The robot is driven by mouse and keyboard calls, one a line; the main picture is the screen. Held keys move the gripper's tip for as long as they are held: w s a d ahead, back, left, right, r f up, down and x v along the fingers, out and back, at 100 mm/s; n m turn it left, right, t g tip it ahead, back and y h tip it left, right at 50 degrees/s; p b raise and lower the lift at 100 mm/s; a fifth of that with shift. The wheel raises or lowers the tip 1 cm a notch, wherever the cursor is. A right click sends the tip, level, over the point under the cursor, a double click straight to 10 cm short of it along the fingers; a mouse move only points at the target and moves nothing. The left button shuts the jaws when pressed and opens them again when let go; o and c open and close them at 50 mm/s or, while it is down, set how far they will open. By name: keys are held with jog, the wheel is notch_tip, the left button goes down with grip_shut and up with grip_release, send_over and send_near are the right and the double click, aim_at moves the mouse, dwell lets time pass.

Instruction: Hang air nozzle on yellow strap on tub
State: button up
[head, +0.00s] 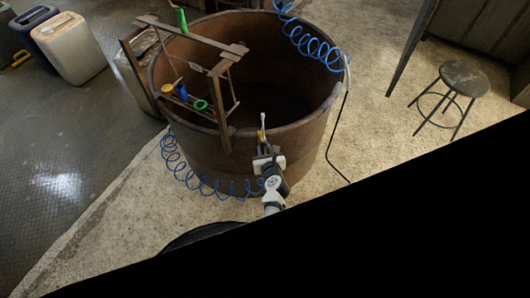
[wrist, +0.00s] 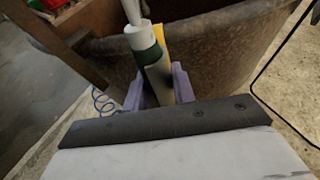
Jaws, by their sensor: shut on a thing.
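The air nozzle (wrist: 143,48), with a white tip and a dark green body, stands upright between the purple fingers of my gripper (wrist: 160,88). My gripper is shut on it. In the head view the nozzle's pale tip (head: 263,118) shows above my gripper (head: 264,148), at the near side of the brown tub (head: 300,148). A yellow strip (wrist: 159,38) shows right behind the nozzle. It may be the yellow strap, but I cannot tell whether it touches the nozzle or is part of it. The nozzle's lower end is hidden by my gripper.
A blue coiled hose (head: 190,185) loops along the tub's near left side towards my gripper. A wooden frame (head: 222,105) stands over the tub's left side, with coloured tools (head: 200,105) on it. A second blue coil (head: 315,48) and a dark cable (head: 335,130) hang at right.

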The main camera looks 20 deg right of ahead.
jog(key=shift+w+d, duration=0.2)
jog(key=shift+w, duration=1.1)
jog(key=shift+f, duration=0.1)
jog(key=shift+f+b, duration=1.1)
jog(key=shift+f, duration=0.05)
jog(key=shift+f, duration=0.15)
jog(key=shift+f+b, duration=0.55)
jog(key=shift+f, duration=0.1)
jog(key=o, duration=0.8)
